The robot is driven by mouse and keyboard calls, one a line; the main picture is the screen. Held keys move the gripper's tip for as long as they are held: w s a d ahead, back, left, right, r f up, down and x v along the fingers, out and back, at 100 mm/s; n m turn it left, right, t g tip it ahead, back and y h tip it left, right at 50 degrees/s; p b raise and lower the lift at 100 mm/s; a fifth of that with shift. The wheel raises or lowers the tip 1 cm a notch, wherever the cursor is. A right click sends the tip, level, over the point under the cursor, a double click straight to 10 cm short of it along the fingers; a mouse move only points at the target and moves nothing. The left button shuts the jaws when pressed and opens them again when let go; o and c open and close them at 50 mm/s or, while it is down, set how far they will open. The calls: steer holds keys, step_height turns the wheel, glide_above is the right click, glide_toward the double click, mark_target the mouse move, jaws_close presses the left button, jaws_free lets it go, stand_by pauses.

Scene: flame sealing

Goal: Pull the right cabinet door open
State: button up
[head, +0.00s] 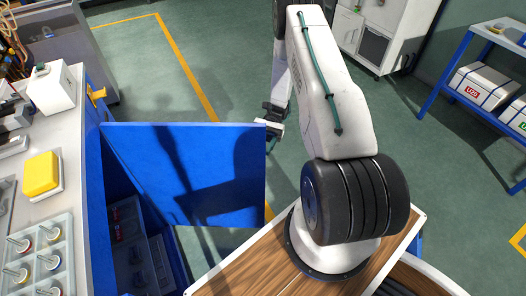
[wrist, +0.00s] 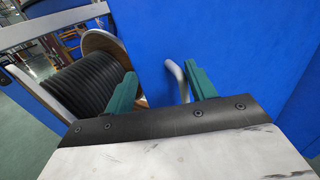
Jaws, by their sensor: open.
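The blue cabinet door (head: 190,170) stands swung out from the cabinet (head: 95,200) at the left in the head view, with the inside of the cabinet partly visible. In the wrist view, the green fingers of my gripper (wrist: 161,72) are apart. The grey curved handle (wrist: 176,78) stands on the blue door face (wrist: 240,40), between the fingers and closer to the right one. I cannot tell whether a finger touches it.
The bench top (head: 72,185) above the cabinet holds a yellow-topped box (head: 42,172) and a tray of small jars (head: 35,255). A black cable drum (wrist: 75,95) shows left in the wrist view. A blue shelf (head: 455,70) with boxes stands right. Green floor is open between.

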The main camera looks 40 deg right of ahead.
mark_target(264, 151)
steer(key=o, duration=0.4)
steer(key=shift+s+a+r, duration=0.1)
steer(key=shift+s+a, duration=0.1)
steer(key=shift+s, duration=0.6)
steer(key=shift+s+a, duration=0.2)
steer(key=shift+s, duration=0.6)
steer(key=shift+o, duration=0.2)
steer(key=shift+w, duration=0.15)
steer(key=shift+c, duration=0.5)
steer(key=shift+w+d, duration=1.05)
steer(key=shift+w, duration=0.3)
steer(key=shift+w+d, duration=0.3)
steer(key=shift+w, duration=0.2)
steer(key=shift+w+d, duration=0.3)
steer(key=shift+w, duration=0.2)
steer(key=c, duration=0.3)
steer(key=shift+w+d, duration=0.2)
steer(key=c, duration=0.3)
steer(key=shift+w+d, duration=0.35)
steer(key=shift+w, duration=0.2)
steer(key=shift+w+d, duration=0.3)
steer(key=shift+w, duration=0.25)
